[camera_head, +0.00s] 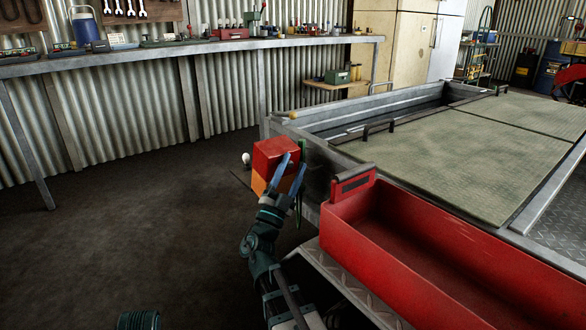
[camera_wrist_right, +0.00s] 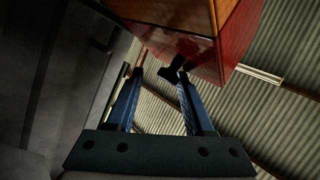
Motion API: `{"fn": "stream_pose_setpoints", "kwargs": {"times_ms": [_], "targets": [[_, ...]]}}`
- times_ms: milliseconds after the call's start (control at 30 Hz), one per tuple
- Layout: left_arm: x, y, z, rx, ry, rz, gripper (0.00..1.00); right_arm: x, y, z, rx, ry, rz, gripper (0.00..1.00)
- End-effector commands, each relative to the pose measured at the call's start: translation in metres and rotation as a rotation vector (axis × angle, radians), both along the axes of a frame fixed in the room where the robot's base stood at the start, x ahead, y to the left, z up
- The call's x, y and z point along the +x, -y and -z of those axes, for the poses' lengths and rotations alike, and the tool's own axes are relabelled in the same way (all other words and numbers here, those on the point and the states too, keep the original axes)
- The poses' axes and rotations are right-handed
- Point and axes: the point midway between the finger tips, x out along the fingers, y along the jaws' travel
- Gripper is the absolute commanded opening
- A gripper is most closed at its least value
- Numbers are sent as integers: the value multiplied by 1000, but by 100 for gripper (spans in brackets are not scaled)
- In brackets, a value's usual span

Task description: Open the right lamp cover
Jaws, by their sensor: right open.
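The lamp cover, a boxy red and orange lens (camera_head: 273,158), sits at the near left corner of the trailer (camera_head: 318,170). In the right wrist view the lens (camera_wrist_right: 185,45) fills the top middle, its red side facing right. A small dark tab (camera_wrist_right: 172,69) juts from its lower edge. My right gripper (camera_head: 293,165) is in front of the lens, its blue fingers apart. In the wrist view the open fingers (camera_wrist_right: 160,76) point at the lens's lower edge, with the tab between their tips, nearer the right finger. I cannot tell whether they touch it. My left gripper is not in view.
A long red open tray (camera_head: 440,250) lies right of my right arm, close to it. Green-grey panels (camera_head: 430,160) cover the trailer. A workbench (camera_head: 130,55) with tools runs along the corrugated wall. The floor (camera_head: 130,220) at left is clear.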

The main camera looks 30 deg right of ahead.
Motion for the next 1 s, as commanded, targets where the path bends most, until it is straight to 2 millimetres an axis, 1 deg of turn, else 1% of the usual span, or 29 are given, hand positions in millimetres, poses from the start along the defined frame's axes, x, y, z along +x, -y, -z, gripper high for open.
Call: {"fn": "stream_pose_setpoints", "kwargs": {"times_ms": [33,67,300,500,667,1000], "targets": [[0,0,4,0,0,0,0,5,-7,5,-3,-13,-17,62],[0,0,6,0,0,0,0,4,-9,7,-3,-13,-17,62],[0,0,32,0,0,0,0,-14,-33,32,-3,-8,-12,62],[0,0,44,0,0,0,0,-27,-47,44,-1,-1,-6,62],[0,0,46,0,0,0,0,-30,-51,46,-1,0,-2,62],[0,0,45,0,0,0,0,-30,-50,45,0,2,-1,62]]}}
